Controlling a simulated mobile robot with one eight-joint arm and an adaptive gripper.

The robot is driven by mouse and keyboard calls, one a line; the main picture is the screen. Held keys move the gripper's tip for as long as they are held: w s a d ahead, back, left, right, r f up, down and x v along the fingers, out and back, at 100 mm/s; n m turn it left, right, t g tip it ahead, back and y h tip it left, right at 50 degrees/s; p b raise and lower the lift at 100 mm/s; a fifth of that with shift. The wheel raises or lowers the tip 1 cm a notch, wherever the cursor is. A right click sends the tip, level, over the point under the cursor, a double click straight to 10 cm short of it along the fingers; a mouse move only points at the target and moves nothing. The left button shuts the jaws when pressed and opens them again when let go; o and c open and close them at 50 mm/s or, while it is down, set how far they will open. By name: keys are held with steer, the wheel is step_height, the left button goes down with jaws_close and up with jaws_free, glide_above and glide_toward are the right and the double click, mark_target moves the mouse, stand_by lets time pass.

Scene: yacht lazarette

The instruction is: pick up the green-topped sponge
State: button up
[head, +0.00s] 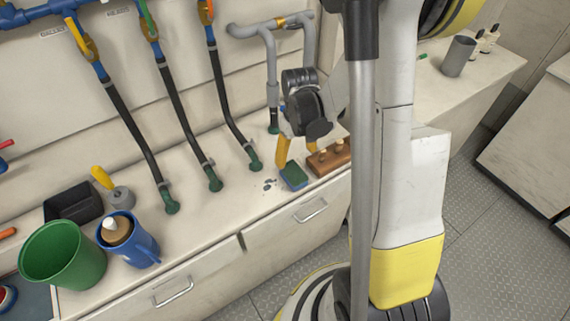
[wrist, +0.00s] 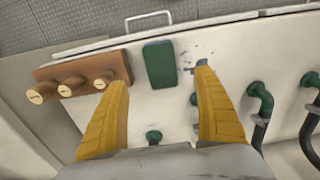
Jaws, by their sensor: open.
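The green-topped sponge (head: 294,175) lies flat on the pale counter near its front edge, its blue lower part showing at the side. In the wrist view the sponge (wrist: 159,64) shows as a dark green rectangle, between the lines of my two yellow fingers and just beyond their tips. My gripper (head: 290,154) is open and empty, above and close behind the sponge in the head view. In the wrist view its fingertips (wrist: 160,77) are spread wider than the sponge. I cannot tell the exact height of the fingers above the counter.
A wooden block with pegs (head: 331,158) stands right beside the sponge. Dark specks (head: 269,184) mark the counter on its other side. Hoses with green fittings (head: 254,160) rise behind. A blue mug (head: 141,250) and a green bucket (head: 62,256) stand at left. A drawer handle (head: 311,211) projects below.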

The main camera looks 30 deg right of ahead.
mark_target(294, 172)
step_height(294, 172, down, 5)
steer(key=shift+f+b, duration=0.1)
steer(key=shift+b, duration=0.95)
steer(key=f+b, duration=0.1)
steer(key=f, duration=0.1)
steer(key=f+b, duration=0.1)
steer(key=f, duration=0.1)
steer(key=f+b, duration=0.1)
steer(key=shift+w+f, duration=0.35)
steer(key=shift+f, duration=0.05)
steer(key=shift+r, duration=0.1)
steer(key=c, duration=0.8)
